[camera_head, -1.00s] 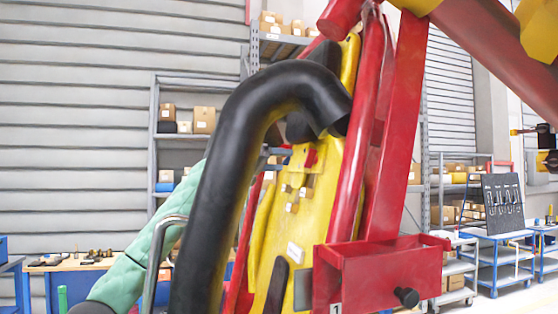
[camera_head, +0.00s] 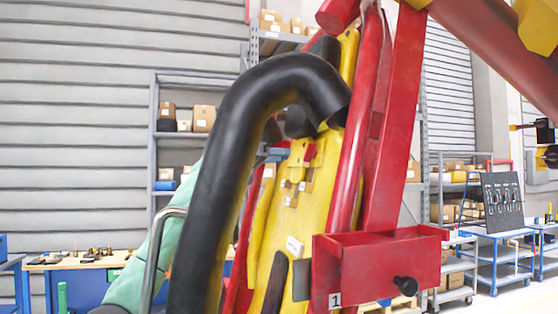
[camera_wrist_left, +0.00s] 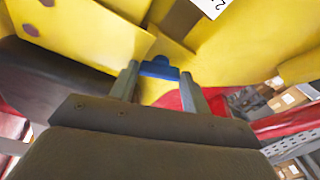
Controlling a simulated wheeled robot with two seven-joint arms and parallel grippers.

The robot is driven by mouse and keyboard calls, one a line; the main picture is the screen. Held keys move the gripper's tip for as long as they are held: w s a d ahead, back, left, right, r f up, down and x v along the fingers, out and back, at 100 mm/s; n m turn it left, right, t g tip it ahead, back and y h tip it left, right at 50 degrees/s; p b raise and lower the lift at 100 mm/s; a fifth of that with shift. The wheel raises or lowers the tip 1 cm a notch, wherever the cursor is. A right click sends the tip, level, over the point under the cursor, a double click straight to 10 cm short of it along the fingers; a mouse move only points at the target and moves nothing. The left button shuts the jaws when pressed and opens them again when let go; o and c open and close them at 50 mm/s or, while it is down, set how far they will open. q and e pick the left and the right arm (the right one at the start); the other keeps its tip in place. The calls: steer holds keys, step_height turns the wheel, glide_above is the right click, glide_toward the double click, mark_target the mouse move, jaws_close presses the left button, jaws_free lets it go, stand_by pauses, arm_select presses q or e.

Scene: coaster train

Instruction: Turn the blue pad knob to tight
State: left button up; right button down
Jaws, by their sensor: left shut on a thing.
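The blue pad knob (camera_wrist_left: 158,69) shows in the left wrist view between the two grey fingers of my left gripper (camera_wrist_left: 160,80), against the yellow seat. My left gripper is shut on it. In the head view my left gripper (camera_head: 272,153) is small and partly hidden behind the thick black curved restraint (camera_head: 225,165), beside the yellow seat back (camera_head: 312,200). The knob itself is hard to make out there, and its setting cannot be read. My right gripper is not in view.
Red beams (camera_head: 397,130) and a red box (camera_head: 375,268) with a black knob (camera_head: 405,285) stand right of the seat. A curved metal bar (camera_head: 154,255) crosses in front of my green-sleeved left arm. Shelves, a workbench and blue carts are farther back.

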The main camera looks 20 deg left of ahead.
arm_select(q)
steer(key=shift+w+f+m+b, duration=0.15)
steer(key=shift+m+b, duration=0.15)
steer(key=shift+m, duration=0.6)
steer(key=shift+a+m+g+h+b, duration=0.1)
steer(key=shift+m+g+h+b, duration=0.3)
steer(key=shift+m, duration=0.8)
steer(key=shift+c, duration=0.2)
steer(key=shift+m, duration=0.3)
steer(key=shift+o, duration=0.2)
steer(key=o, duration=1)
steer(key=shift+c, duration=0.2)
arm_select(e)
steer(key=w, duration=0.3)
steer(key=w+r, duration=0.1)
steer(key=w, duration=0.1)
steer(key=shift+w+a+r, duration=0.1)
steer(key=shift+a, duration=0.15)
